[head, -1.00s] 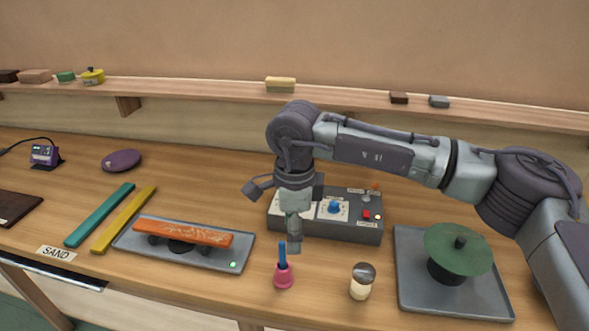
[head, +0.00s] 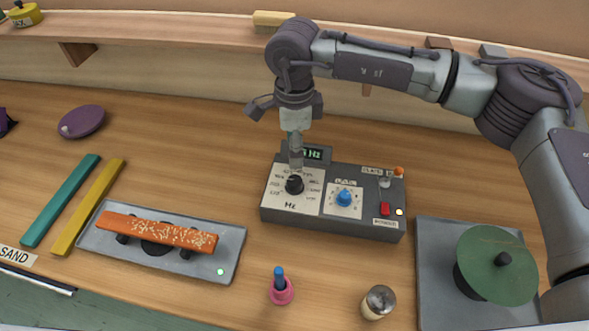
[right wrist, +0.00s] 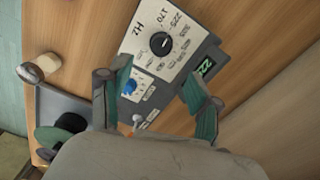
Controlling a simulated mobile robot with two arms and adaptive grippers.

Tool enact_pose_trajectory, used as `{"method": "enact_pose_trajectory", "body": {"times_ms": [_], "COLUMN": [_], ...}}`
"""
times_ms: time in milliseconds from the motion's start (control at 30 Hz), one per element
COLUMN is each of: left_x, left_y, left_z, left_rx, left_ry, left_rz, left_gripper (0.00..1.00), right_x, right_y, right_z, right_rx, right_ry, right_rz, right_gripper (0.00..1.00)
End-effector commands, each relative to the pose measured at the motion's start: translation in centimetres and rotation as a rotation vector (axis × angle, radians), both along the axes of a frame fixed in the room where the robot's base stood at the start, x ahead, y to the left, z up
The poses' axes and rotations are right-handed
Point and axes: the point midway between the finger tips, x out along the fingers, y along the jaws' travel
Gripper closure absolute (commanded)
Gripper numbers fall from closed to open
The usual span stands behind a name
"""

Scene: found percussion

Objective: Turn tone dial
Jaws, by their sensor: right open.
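A grey control box (head: 366,229) stands on the table with a black Hz dial (head: 294,184) on a white marked plate at its left and a blue knob (head: 344,197) to the right. A green Hz display (head: 314,154) sits behind the dial, partly hidden by my gripper. My right gripper (head: 296,160) points down just above and behind the black dial. In the right wrist view the black dial (right wrist: 162,43) lies beyond the two spread fingers (right wrist: 157,98), with nothing between them. My left gripper is not in view.
A red switch (head: 385,209) and an orange-tipped lever (head: 398,171) are on the box's right. An orange bar (head: 160,231) lies on a grey plate at left. A pink holder (head: 281,291), a shaker (head: 378,302) and a green disc (head: 496,264) stand in front and right.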

Motion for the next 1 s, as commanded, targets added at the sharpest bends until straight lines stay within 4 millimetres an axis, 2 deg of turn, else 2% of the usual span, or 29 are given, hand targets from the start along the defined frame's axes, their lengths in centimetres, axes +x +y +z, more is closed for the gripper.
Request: {"method": "enact_pose_trajectory", "body": {"times_ms": [33, 300, 500, 700, 933, 1000], "left_x": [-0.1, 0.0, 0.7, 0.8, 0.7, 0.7], "left_y": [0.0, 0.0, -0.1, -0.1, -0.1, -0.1], "left_z": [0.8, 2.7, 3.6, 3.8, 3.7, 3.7], "left_rx": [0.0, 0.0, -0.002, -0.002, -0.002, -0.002], "left_ry": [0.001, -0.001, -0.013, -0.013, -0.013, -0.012], "left_rz": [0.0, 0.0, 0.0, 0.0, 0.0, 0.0], "left_gripper": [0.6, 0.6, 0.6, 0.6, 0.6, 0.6], "right_x": [-0.1, -0.1, 0.0, 0.0, 0.1, 0.1], "right_y": [0.0, 0.0, 0.0, 0.0, 0.0, 0.0], "right_z": [-0.8, -6.5, -9.4, -10.6, -10.7, -10.7], "right_rx": [-0.001, -0.001, -0.001, 0.0, 0.0, 0.0], "right_ry": [0.006, 0.005, 0.002, 0.0, 0.0, 0.0], "right_rz": [-0.001, -0.003, -0.001, -0.001, -0.001, -0.001], "right_gripper": [0.37, 0.37, 0.37, 0.37, 0.37, 0.47]}}
